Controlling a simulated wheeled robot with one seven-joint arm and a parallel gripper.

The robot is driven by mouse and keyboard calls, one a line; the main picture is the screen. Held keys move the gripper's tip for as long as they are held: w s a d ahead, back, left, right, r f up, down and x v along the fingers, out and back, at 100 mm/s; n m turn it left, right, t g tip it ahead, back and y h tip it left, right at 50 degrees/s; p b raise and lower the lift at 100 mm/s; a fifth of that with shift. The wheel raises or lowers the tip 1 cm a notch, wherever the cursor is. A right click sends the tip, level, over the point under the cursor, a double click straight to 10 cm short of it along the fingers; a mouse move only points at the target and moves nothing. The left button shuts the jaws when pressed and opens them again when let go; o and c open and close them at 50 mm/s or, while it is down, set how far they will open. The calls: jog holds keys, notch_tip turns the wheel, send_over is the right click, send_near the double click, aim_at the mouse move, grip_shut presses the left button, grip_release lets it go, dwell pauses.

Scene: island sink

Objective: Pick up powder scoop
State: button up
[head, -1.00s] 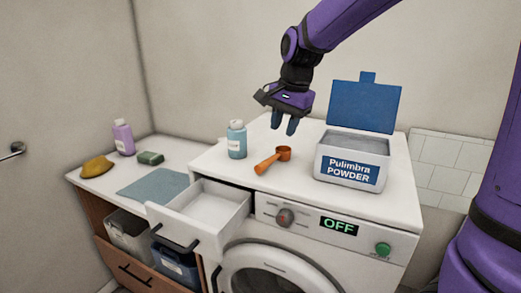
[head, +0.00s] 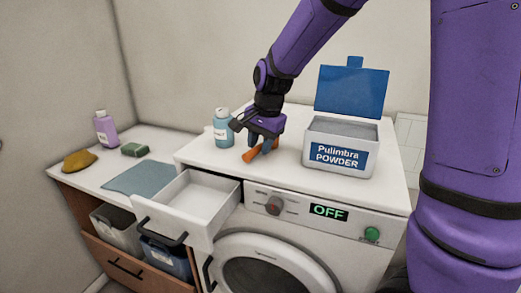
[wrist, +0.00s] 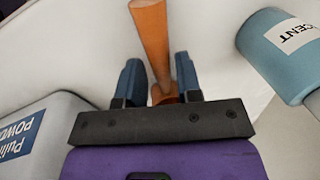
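The orange powder scoop (head: 251,155) lies on top of the white washing machine, partly hidden behind my gripper in the head view. In the wrist view its tapered handle (wrist: 151,35) runs away from my gripper, and its bowl end is mostly hidden under the gripper body. My gripper (head: 265,149) is down over the scoop. In the wrist view its two blue fingers (wrist: 158,65) stand apart, one on each side of the scoop near the bowl end of the handle. A gap shows beside the handle, so the fingers do not clasp it.
A teal bottle (head: 222,128) stands close left of my gripper. The open Pulimbra powder box (head: 338,157), blue lid raised, stands to the right. An open detergent drawer (head: 192,200) juts out in front. The left counter holds a cloth (head: 139,179), a sponge and a purple bottle.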

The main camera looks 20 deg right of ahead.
aim_at(259, 146)
jog(key=shift+w+f, duration=0.1)
jog(key=shift+f, duration=0.6)
jog(key=c, duration=0.5)
jog(key=shift+c, duration=0.2)
notch_tip(259, 146, up, 10)
jog(key=shift+r, duration=0.1)
grip_shut()
